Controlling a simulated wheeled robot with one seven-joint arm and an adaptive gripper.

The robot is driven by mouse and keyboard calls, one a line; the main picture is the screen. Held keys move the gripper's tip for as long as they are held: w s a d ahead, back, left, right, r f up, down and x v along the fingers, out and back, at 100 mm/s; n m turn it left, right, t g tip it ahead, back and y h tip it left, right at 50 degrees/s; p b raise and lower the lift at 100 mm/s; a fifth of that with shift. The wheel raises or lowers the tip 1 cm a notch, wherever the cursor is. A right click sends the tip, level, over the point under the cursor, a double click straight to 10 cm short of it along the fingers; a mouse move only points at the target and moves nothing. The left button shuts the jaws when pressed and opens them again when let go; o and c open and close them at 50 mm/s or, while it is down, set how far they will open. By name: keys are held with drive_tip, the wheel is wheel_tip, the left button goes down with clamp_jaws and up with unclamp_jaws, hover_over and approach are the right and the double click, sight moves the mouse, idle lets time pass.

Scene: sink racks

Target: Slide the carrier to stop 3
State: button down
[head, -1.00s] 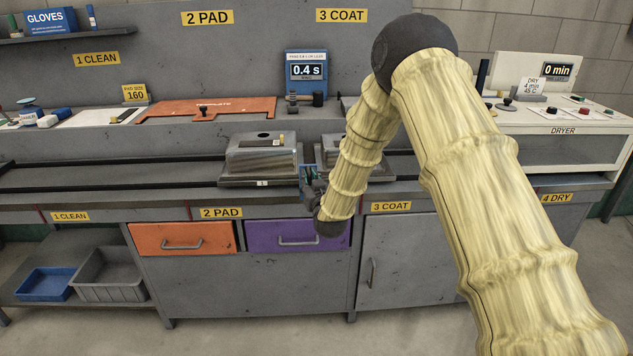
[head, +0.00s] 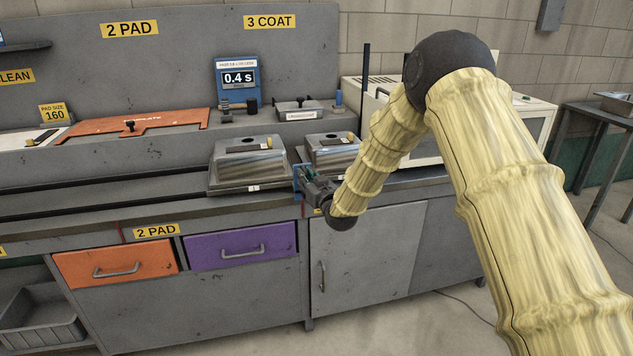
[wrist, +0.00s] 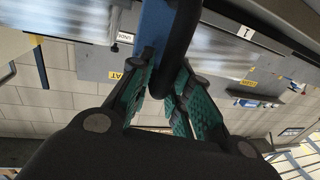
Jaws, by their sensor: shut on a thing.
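The carrier on the counter rail shows as two metal boxes side by side, a left box (head: 248,160) with a small white tag and a right box (head: 333,146). A blue plate (head: 297,178) sits low at the front between them. My gripper (head: 307,184) is at this plate. In the wrist view my gripper (wrist: 165,105) has its teal pads closed around a black handle (wrist: 178,55) beside the blue plate (wrist: 152,28). The yellow 3 COAT front label is mostly hidden behind my gripper; the carrier's exact alignment with the stop cannot be told.
The rail (head: 110,203) is bare left of the carrier. Behind stand a blue timer (head: 237,82) reading 0.4 s and a grey lidded unit (head: 300,110). The white dryer (head: 520,115) stands to the right, partly behind my arm. Orange and purple drawers (head: 241,246) are below.

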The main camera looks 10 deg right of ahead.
drive_tip(key=shift+a+f, duration=0.1)
drive_tip(key=c, duration=1.4)
unclamp_jaws()
drive_tip(key=v, duration=1.2)
